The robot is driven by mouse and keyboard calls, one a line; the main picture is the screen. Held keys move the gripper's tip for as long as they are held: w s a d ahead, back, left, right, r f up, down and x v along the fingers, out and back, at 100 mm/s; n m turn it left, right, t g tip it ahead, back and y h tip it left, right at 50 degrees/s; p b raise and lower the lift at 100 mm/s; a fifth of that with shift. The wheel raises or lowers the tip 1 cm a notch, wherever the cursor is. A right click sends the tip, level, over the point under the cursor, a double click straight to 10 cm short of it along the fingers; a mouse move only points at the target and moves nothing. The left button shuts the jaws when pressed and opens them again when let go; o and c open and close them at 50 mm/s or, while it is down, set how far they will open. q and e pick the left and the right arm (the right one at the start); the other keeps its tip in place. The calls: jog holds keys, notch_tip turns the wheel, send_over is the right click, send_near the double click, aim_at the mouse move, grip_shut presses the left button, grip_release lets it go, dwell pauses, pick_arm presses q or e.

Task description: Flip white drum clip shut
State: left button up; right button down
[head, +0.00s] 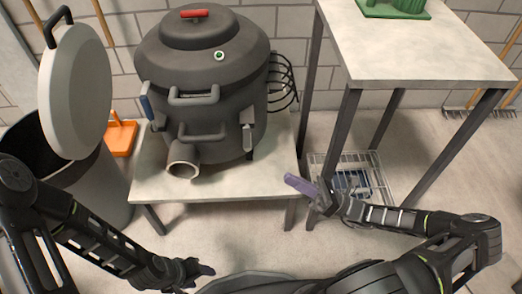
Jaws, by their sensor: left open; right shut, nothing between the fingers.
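The dark grey drum (205,75) stands upright on a low table, with a red-handled lid (197,14) on top. A white or pale grey clip (248,136) is on the drum's right side, its plate hanging down. I cannot tell whether it is latched. A blue clip (147,103) is on the drum's left side. My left gripper (205,270) is open and empty, low in front of the table. My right gripper (318,196) is shut, right of the low table and apart from the drum. A purple piece (301,185) shows at its tip; contact is unclear.
The low table (222,184) has bare room in front of the drum, where a spout (184,169) juts out. A wire coil (283,82) is at its right. A tall table (420,50) stands right, a lidded bin (110,185) left. A wire basket (352,160) is on the floor.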

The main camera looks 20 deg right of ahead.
aim_at(247, 136)
jog(key=shift+a, duration=0.15)
jog(key=d+r+x, duration=0.1)
jog(key=r+x, duration=0.1)
jog(key=x, duration=1)
jog(key=shift+w+r, duration=0.2)
jog(key=shift+w, duration=0.2)
jog(key=shift+d, duration=0.1)
